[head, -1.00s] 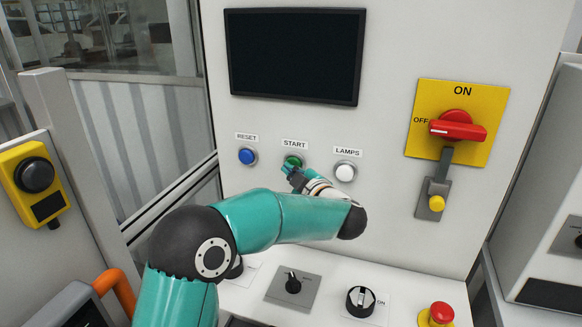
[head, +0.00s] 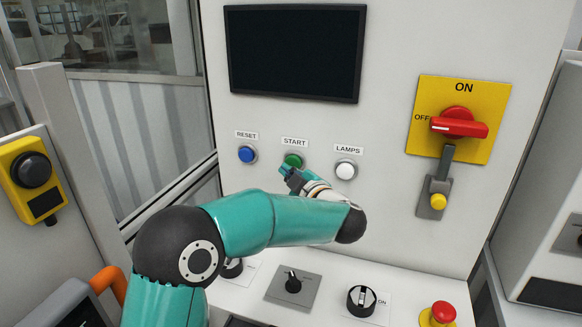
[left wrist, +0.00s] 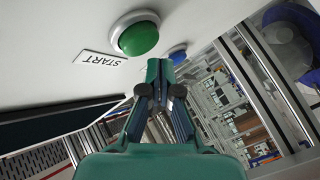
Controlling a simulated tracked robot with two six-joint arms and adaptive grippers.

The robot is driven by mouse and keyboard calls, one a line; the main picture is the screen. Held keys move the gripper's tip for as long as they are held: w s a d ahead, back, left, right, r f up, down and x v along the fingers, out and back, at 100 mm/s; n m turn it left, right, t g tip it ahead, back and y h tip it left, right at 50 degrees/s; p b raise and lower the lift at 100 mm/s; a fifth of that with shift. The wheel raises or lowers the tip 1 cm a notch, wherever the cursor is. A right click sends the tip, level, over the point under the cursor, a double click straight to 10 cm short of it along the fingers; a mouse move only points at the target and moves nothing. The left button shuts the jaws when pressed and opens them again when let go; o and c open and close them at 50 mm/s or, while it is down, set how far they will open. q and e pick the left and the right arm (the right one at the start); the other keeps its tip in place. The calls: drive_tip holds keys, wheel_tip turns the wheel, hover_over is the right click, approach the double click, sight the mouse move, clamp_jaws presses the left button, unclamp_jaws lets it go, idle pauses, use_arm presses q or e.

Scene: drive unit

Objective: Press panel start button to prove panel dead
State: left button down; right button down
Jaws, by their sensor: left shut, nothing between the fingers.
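The green START button (head: 293,160) is on the white panel face, under its START label (head: 294,142). In the left wrist view the green button (left wrist: 138,36) shows whole, with a pale ring around it. My left gripper (head: 286,171) is shut and empty, just below the button in the head view. In the left wrist view its closed fingertips (left wrist: 157,68) lie beside the button and look apart from it. The panel screen (head: 294,54) is dark. My right gripper is not in view.
A blue RESET button (head: 246,154) and a white LAMPS button (head: 345,170) flank START. A red rotary switch (head: 460,125) on a yellow plate is at right. Knobs (head: 361,299) and a red emergency stop (head: 442,312) are on the ledge below.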

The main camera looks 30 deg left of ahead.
use_arm(q)
drive_tip(key=s+d+b, duration=0.1)
drive_tip(key=s+b, duration=0.2)
drive_tip(key=s, duration=0.3)
drive_tip(key=shift+d, duration=0.2)
idle(0.6)
